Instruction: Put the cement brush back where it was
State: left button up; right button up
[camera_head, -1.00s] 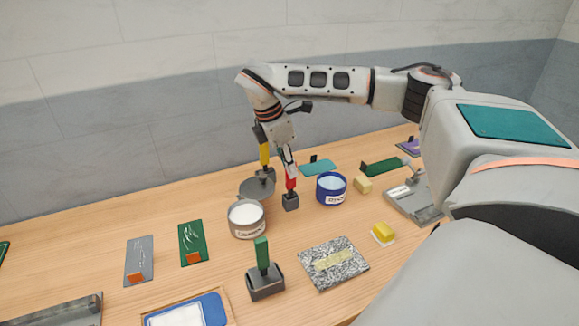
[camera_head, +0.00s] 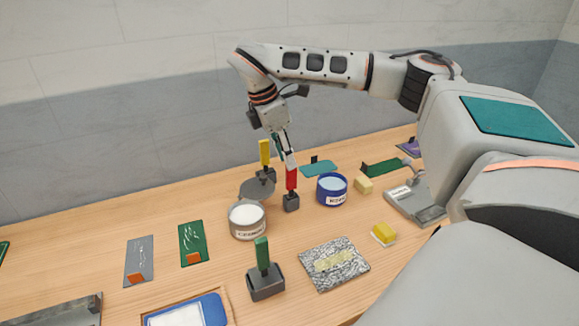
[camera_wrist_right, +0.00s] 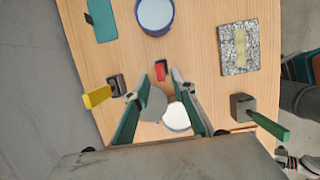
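A brush with a red handle (camera_head: 291,179) stands upright in a small dark holder (camera_head: 291,202) behind the cement pot (camera_head: 248,220). A yellow-handled brush (camera_head: 265,152) and a green-handled brush (camera_head: 262,253) stand in dark holders too. No label shows which is the cement brush. My right gripper (camera_head: 288,160) is just above the red handle, pointing down. In the right wrist view its fingers (camera_wrist_right: 162,78) are apart, with the red handle (camera_wrist_right: 160,70) beyond the gap and nothing held. My left gripper is out of view.
A blue pot (camera_head: 331,189) stands to the right, near a yellow block (camera_head: 363,185). Bare table lies at the left rear.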

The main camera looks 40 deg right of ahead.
jog(key=v, duration=0.7)
jog(key=shift+r, duration=0.4)
jog(key=shift+a, duration=0.1)
